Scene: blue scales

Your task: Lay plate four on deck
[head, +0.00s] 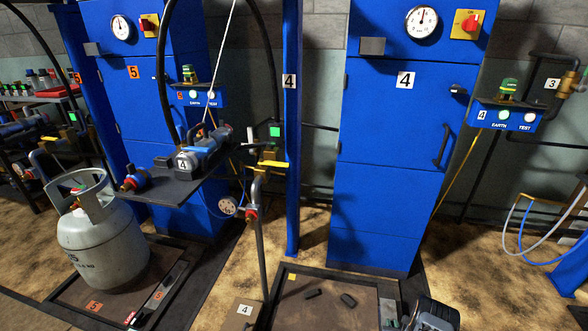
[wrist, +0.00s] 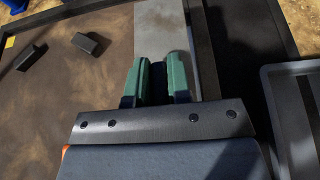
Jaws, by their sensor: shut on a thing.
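My gripper (wrist: 160,80) shows green fingers at the middle of the wrist view. They are shut on a narrow dark thing (wrist: 158,88) between them; the fingers hide most of it, and I cannot tell whether it belongs to plate four. Below lies the brown deck surface (wrist: 60,85) inside a dark frame, with a grey strip (wrist: 158,20) along its right side. In the head view this deck (head: 325,283) lies in front of blue cabinet four.
Two small black blocks (head: 312,294) (head: 348,299) lie on the deck. A pipe stand with a gauge (head: 229,206) rises at its left. A grey gas cylinder (head: 102,240) stands on scale five. A grey rimmed panel (wrist: 290,115) lies right of my gripper.

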